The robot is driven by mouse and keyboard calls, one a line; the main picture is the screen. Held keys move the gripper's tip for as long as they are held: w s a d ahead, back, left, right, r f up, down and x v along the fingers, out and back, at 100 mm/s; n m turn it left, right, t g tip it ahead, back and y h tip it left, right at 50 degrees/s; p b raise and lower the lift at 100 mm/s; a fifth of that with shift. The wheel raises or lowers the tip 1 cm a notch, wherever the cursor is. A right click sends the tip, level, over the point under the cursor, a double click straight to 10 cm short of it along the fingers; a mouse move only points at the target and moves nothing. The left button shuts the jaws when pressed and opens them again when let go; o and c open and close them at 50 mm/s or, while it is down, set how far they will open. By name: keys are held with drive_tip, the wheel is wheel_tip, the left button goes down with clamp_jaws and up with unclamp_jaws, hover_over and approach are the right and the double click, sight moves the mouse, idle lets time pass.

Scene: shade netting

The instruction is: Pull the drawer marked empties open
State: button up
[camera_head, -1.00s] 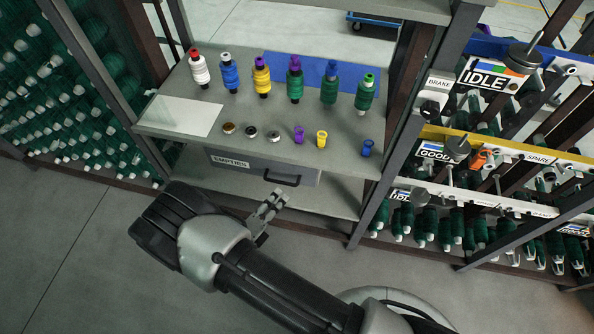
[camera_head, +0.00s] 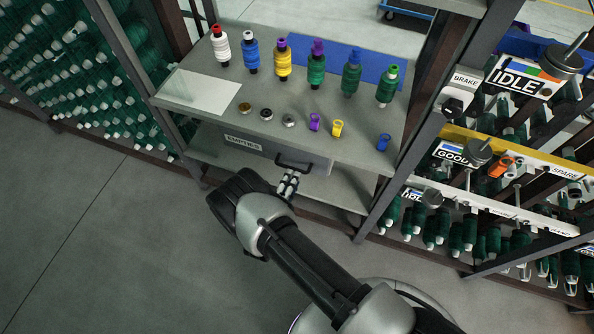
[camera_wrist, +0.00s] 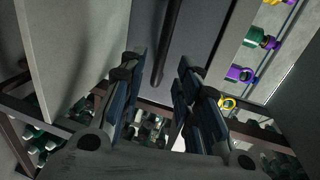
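The drawer marked EMPTIES (camera_head: 240,142) is a grey front under the edge of the shelf top, and it looks shut. Its dark bar handle (camera_head: 293,164) sits toward the right of the front. My gripper (camera_head: 287,181) is just in front of and below the handle. In the wrist view, the fingers of my gripper (camera_wrist: 160,80) are spread apart, and the dark handle bar (camera_wrist: 167,45) runs down toward the gap between them. The grey drawer front (camera_wrist: 205,35) is behind the bar. I cannot tell whether either finger touches the handle.
A rack with IDLE signs (camera_head: 515,80) and a dark post (camera_head: 400,165) stand to the right. Open floor (camera_head: 80,220) lies left.

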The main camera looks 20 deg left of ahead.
sight(297, 169)
drive_tip(key=b+x, duration=0.1)
drive_tip(key=x, duration=0.5)
drive_tip(key=shift+d, duration=0.1)
drive_tip(key=shift+c, duration=0.2)
clamp_jaws()
idle(0.5)
